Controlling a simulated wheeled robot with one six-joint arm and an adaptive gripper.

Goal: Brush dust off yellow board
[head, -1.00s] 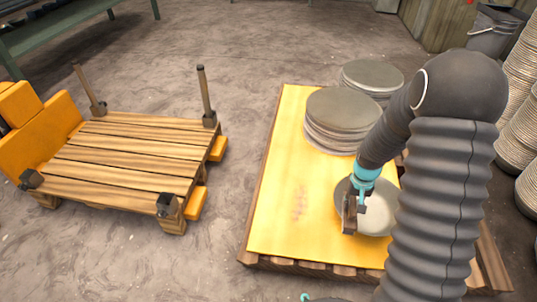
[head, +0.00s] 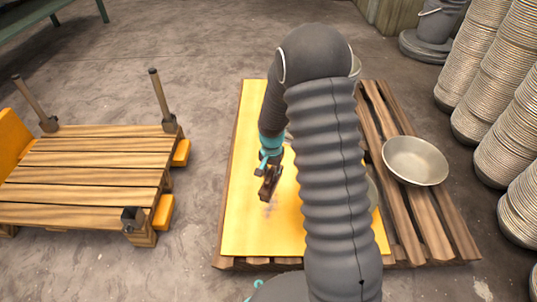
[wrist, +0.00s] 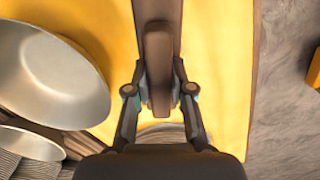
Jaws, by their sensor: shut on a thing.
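The yellow board (head: 243,225) lies flat on a wooden pallet, its right part largely hidden behind my arm. A faint dark, pinkish dust patch (head: 269,211) shows on the board just in front of my gripper (head: 269,172). My gripper is shut on a brown brush (head: 267,190) and holds it low over the board; I cannot tell if it touches. In the wrist view the brush (wrist: 158,60) sits between the two fingers, with the yellow board (wrist: 222,100) beneath.
A metal bowl (head: 415,161) stands on the pallet slats (head: 430,225) at right. Tall stacks of bowls (head: 495,85) stand beyond. A slatted wooden pallet (head: 80,175) with posts is at left, with bare floor between.

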